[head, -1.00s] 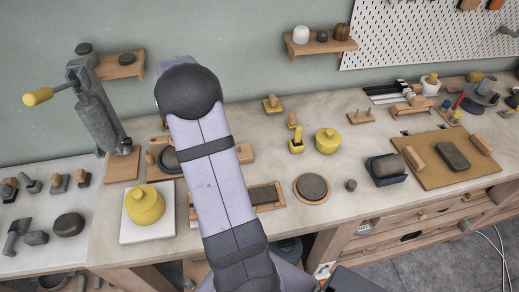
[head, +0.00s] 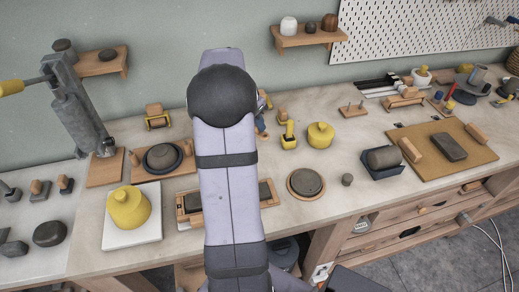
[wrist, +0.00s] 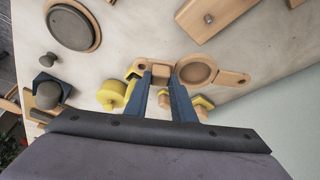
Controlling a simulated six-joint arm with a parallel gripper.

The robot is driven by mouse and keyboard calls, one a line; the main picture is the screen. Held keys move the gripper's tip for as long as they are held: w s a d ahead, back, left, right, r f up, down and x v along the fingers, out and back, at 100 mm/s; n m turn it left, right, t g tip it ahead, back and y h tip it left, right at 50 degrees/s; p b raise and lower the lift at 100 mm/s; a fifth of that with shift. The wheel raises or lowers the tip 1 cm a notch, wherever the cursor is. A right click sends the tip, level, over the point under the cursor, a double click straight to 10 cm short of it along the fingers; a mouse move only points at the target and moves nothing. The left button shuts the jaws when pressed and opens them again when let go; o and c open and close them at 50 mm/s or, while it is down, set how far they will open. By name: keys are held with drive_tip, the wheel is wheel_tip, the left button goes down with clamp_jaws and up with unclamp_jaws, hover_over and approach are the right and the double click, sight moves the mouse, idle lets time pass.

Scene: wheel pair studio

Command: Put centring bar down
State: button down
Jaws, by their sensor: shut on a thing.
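The centring bar is a flat wooden strip with a wide ring (wrist: 197,70), a hole near its end and a small raised block (wrist: 160,73). My gripper (wrist: 161,78) has blue fingers shut on that block, with the ring to the right of the fingers in the wrist view. Whether the bar touches anything below cannot be told. In the head view my arm hides most of the gripper and bar; only a little blue finger (head: 261,123) shows past its right side.
Close to the gripper are a yellow holder (head: 289,137), a yellow lidded pot (head: 320,135) and wooden knobs on yellow bases (wrist: 203,104). A round dark slab (head: 306,182) and a blue tray (head: 378,172) stand nearby. Pale bench top is bare between them.

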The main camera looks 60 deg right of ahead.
drive_tip(key=s+m+g, duration=0.1)
drive_tip(key=m, duration=0.1)
drive_tip(key=s+a+m, duration=0.1)
drive_tip(key=m, duration=0.1)
drive_tip(key=shift+s+a+r+g+y, duration=0.15)
drive_tip(key=shift+s+g+y, duration=0.15)
drive_tip(key=shift+s+g, duration=0.1)
drive_tip(key=shift+s+a+m, duration=0.25)
drive_tip(key=shift+s+m, duration=0.05)
drive_tip(key=shift+m, duration=0.7)
drive_tip(key=shift+m+g+y, duration=0.3)
drive_tip(key=shift+m, duration=0.1)
drive_tip(key=shift+f+p, duration=1.7)
drive_tip(key=shift+f, duration=3.3)
drive_tip(key=shift+f+b, duration=0.2)
drive_tip(key=shift+b, duration=0.1)
drive_tip(key=c, duration=1.5)
unclamp_jaws()
drive_tip(key=shift+r, duration=0.1)
